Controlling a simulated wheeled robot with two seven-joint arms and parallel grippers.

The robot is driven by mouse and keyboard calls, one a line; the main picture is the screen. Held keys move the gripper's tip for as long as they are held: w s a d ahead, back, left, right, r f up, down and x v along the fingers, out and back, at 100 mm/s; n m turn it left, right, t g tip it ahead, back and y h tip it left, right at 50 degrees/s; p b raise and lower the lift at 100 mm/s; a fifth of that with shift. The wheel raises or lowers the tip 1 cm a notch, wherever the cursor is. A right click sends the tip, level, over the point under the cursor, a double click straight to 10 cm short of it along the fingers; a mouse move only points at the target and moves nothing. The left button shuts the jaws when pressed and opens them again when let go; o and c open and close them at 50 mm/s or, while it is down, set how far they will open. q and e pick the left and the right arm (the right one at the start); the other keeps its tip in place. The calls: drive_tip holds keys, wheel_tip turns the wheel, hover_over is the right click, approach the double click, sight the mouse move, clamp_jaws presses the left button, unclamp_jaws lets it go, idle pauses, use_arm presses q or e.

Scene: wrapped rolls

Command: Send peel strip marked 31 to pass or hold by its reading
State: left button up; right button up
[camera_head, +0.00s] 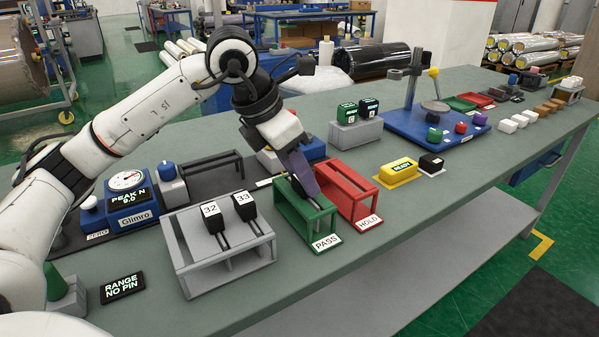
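My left gripper (303,180) points down at the green PASS rack (318,226), its fingertips at the far part of the rack. A small dark piece shows at the fingertips, but no number can be read on it. I cannot tell whether the fingers are closed on it. No strip marked 31 can be read. The red HOLD rack (352,192) stands just right of the green one and looks empty. Black-headed strips marked 32 (211,217) and 33 (244,206) sit in the grey rack (225,268). My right gripper is not in view.
A blue Glimro gauge (132,201) reads PEAK N 6.0. A dark sign (123,287) says RANGE NO PIN. The front right bench top is clear.

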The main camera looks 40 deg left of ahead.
use_arm(q)
drive_tip(key=o, duration=0.3)
drive_tip(key=shift+o, duration=0.2)
drive_tip(key=shift+s+a+r, duration=0.15)
drive_tip(key=shift+s+r, duration=0.05)
drive_tip(key=shift+r, duration=0.5)
drive_tip(key=p+v, duration=0.1)
drive_tip(key=v, duration=0.8)
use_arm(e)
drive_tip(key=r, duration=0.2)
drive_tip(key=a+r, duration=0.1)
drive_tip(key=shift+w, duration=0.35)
use_arm(q)
drive_tip(key=shift+f, duration=0.15)
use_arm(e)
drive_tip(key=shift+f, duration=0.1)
